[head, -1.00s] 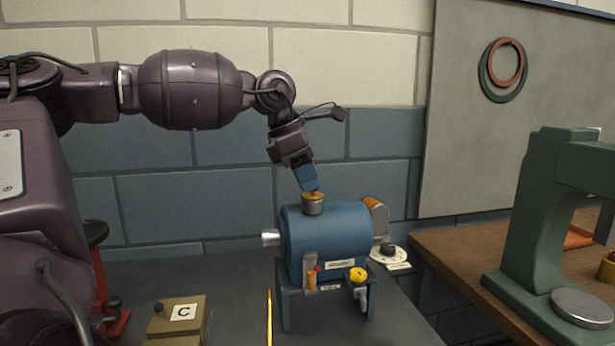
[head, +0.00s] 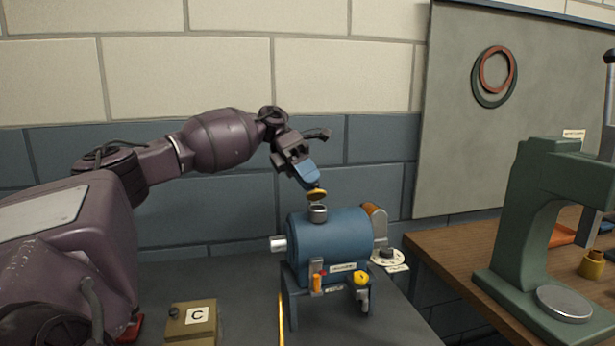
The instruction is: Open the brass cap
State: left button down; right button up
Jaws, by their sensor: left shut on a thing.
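The blue cylindrical casing (head: 332,243) sits on a blue stand on the dark bench. A short grey neck (head: 318,213) rises from its top. The brass cap (head: 316,195) is tilted up above the neck, with a gap showing at its front. Whether it still touches the neck at the back I cannot tell. My left gripper (head: 312,183) comes down from the upper left, with its blue fingers shut on the cap's edge. My right gripper is not in view.
A brass-coloured box marked C (head: 191,322) stands on the bench at the front left. A green press (head: 520,235) stands on the wooden table (head: 440,252) to the right. The wall is behind.

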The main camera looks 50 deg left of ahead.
pick_arm(q)
jog(key=h, duration=0.1)
jog(key=a+h, duration=0.1)
jog(key=shift+w+a+f+n+g+h, duration=0.1)
jog(key=shift+w+f+n+g+h, duration=0.1)
jog(key=shift+w+n+g+h, duration=0.2)
jog(key=h, duration=0.2)
jog(key=a+f+n+h, duration=0.1)
jog(key=shift+w+a+g, duration=0.1)
jog(key=shift+w+g, duration=0.15)
jog(key=shift+g, duration=0.15)
jog(key=h, duration=0.1)
jog(key=f+n+h, duration=0.1)
jog(key=h, duration=0.1)
jog(key=shift+w+a+b, duration=0.2)
jog(key=shift+a+b, duration=0.1)
jog(key=shift+a, duration=0.1)
jog(key=shift+w+a+f+n+h, duration=0.1)
jog(key=shift+a+f+n+h, duration=0.1)
jog(key=shift+n+h, duration=0.3)
jog(key=shift+a+f+n+h, duration=0.1)
jog(key=shift+f+n+h, duration=0.1)
jog(key=shift+h, duration=0.5)
jog(key=c, duration=1)
grip_release()
jog(key=shift+d, duration=0.1)
